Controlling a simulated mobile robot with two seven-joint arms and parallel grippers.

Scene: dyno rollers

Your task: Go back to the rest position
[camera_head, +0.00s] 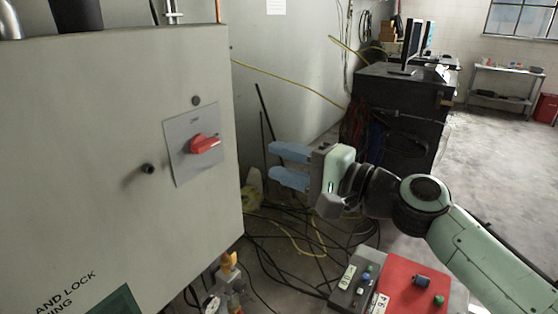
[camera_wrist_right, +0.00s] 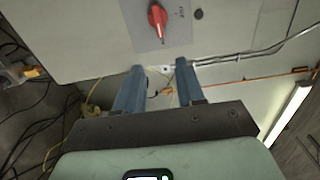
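My right gripper (camera_head: 272,166) is open and empty in the head view, with its blue fingers pointing left toward the grey cabinet (camera_head: 95,150). It is apart from the cabinet and right of the red rotary switch (camera_head: 205,144) on its grey plate. In the right wrist view, the two blue fingers of the right gripper (camera_wrist_right: 158,80) are spread, with nothing between them. The red switch also shows there (camera_wrist_right: 157,18), beyond the fingers, with its handle roughly upright in that picture. My left gripper is in neither view.
A red and grey control box (camera_head: 405,284) with buttons is below my right arm. Cables (camera_head: 290,235) lie on the floor by the cabinet. A black cabinet (camera_head: 400,110) with monitors stands behind. Open floor (camera_head: 500,170) lies at the right.

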